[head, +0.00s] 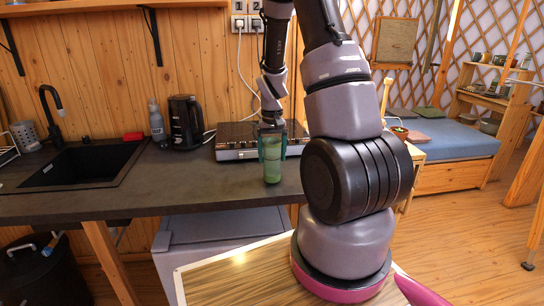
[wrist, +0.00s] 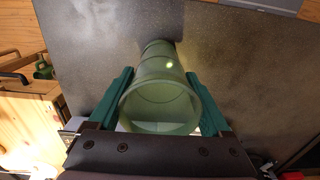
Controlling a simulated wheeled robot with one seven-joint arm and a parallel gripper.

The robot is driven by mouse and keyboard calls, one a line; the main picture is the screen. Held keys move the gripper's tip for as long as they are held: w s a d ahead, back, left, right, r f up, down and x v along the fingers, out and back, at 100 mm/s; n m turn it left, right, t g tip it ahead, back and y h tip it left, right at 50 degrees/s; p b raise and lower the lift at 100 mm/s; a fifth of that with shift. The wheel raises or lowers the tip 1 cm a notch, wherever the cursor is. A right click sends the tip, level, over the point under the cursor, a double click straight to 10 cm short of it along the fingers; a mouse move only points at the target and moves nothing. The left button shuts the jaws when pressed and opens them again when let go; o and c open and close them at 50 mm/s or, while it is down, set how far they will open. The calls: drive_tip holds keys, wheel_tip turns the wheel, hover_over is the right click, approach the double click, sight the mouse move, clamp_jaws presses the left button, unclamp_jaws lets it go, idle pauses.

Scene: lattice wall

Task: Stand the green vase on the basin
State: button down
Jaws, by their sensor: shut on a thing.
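The green vase (head: 272,170) is a tall, translucent green cup-like vessel, upright over the front part of the dark counter. My gripper (head: 271,147) is shut on it from above, with teal fingers on both sides. In the wrist view, the vase (wrist: 160,100) sits between the two fingers of my gripper (wrist: 158,97), its open mouth facing the camera. I cannot tell whether its base touches the counter. The basin appears to be the black sink (head: 62,178) set into the counter at the left of the head view, well apart from the vase.
A black tap (head: 50,110) rises behind the sink. A grey bottle (head: 156,120) and a black kettle (head: 184,122) stand between sink and vase, towards the wall. A flat stove-like unit (head: 235,140) lies behind the vase. The counter's front strip (head: 180,190) is clear.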

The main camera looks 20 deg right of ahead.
drive_tip(key=shift+f, duration=0.2)
drive_tip(key=shift+f, duration=0.15)
unclamp_jaws()
